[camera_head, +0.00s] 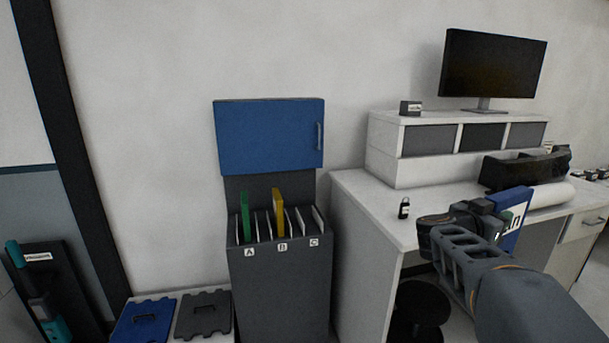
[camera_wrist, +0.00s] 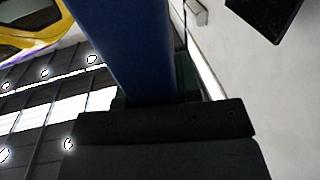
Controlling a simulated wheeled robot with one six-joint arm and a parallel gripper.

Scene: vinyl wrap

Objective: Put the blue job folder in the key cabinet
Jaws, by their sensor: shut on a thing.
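My gripper (camera_head: 478,218) is at the right in the head view, over the white desk. It is shut on the blue job folder (camera_head: 514,200), which stands up from the jaws, partly hidden by them. In the wrist view the blue folder (camera_wrist: 125,45) rises from the dark jaw (camera_wrist: 165,125). The key cabinet seems to be the blue-doored box (camera_head: 265,138) on the wall at left centre, far from my gripper. Its door has a handle at the right and looks shut. Its inside is hidden.
Below the blue door stands a dark rack (camera_head: 280,285) with slots marked A, B and C, holding a green folder (camera_head: 245,215) and a yellow folder (camera_head: 278,212). The white desk (camera_head: 365,205) carries a small padlock (camera_head: 404,208). A black stool (camera_head: 418,308) stands underneath.

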